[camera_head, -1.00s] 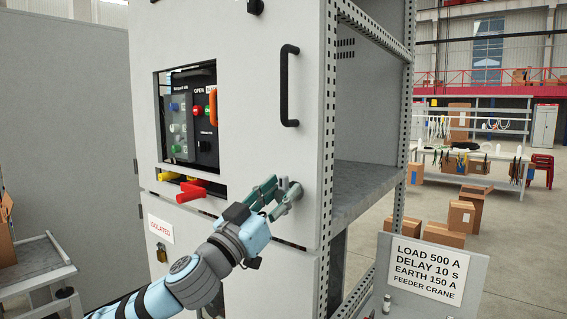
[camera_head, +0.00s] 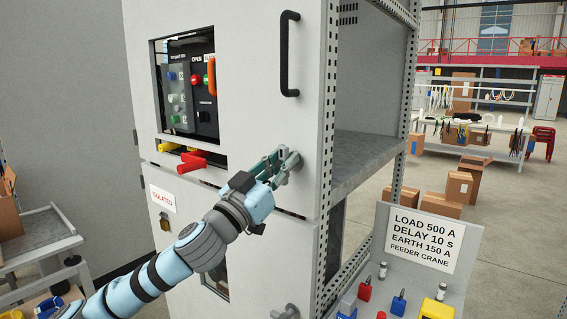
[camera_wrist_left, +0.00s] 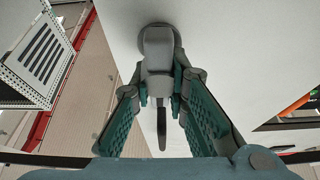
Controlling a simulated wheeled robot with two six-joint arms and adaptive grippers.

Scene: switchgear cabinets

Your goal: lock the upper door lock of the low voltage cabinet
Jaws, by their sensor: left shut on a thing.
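The upper door lock (camera_head: 292,159) is a grey knob on the right side of the cabinet's white upper door (camera_head: 255,130), below the black handle. In the left wrist view the lock (camera_wrist_left: 158,50) has a round base and a grey lever-like part pointing down the picture. My left gripper (camera_head: 280,166) is at the lock, its two green-grey fingers on either side of it. The left wrist view shows the fingertips of this gripper (camera_wrist_left: 160,90) shut on the lock. The fingers partly hide the lock in the head view. My right gripper is not in view.
A black door handle (camera_head: 288,55) stands out above the lock. Red and yellow levers (camera_head: 192,161) protrude left of my arm. A lower lock (camera_head: 287,312) is on the lower door. A panel with a sign (camera_head: 422,240) and small coloured objects stands at the right.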

